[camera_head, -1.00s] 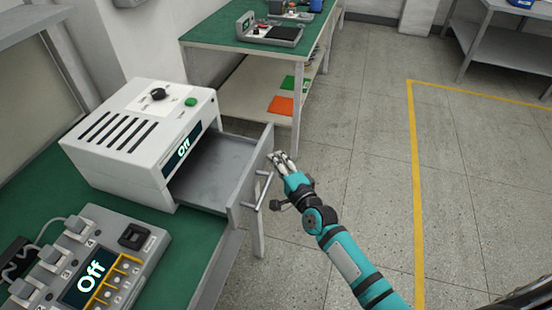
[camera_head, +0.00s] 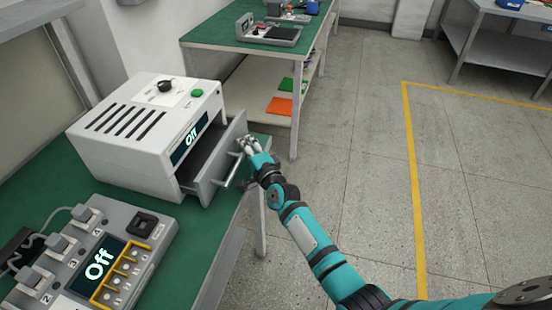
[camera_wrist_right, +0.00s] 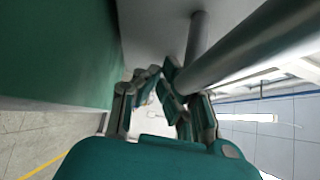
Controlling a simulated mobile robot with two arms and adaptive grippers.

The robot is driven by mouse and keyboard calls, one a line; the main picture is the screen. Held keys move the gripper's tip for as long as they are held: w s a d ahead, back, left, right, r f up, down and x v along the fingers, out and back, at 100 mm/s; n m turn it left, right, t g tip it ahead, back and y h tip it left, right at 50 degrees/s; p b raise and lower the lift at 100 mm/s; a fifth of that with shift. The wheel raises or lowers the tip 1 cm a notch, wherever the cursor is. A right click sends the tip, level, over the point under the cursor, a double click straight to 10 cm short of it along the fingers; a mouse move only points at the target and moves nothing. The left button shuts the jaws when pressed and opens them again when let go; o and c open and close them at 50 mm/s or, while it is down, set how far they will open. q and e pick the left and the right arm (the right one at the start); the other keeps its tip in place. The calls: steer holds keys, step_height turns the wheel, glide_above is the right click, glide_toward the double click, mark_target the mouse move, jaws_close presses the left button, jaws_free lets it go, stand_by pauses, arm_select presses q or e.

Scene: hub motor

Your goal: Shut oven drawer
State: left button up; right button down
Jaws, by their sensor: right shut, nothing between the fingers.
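The white oven (camera_head: 150,130) stands on the green table at the left, with a dark knob, a green button and a display reading "Off". A bar handle (camera_head: 235,168) is on the drawer front. My right gripper (camera_head: 246,142) is shut and empty, its fingertips at the drawer front near the far end of the handle. In the right wrist view the fingers (camera_wrist_right: 158,88) are beside the handle bar (camera_wrist_right: 235,52). My left gripper is not in view.
A grey control unit (camera_head: 100,255) with an "Off" display is on the table (camera_head: 205,235) in front of the oven. Another green table (camera_head: 215,35) with devices stands behind. The floor to the right is open, with a yellow line (camera_head: 412,180).

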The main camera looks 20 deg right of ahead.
mark_target(237, 152)
steer(key=w+a, duration=0.2)
steer(key=shift+w+a+f+b, duration=0.2)
steer(key=shift+w+f+b, duration=0.15)
steer(key=shift+b, duration=0.05)
steer(key=shift+w+a, duration=0.6)
steer(key=shift+a, duration=0.3)
steer(key=shift+w+a+r+b, duration=0.1)
steer(key=shift+a+r+b, duration=0.1)
steer(key=shift+a+b, duration=0.15)
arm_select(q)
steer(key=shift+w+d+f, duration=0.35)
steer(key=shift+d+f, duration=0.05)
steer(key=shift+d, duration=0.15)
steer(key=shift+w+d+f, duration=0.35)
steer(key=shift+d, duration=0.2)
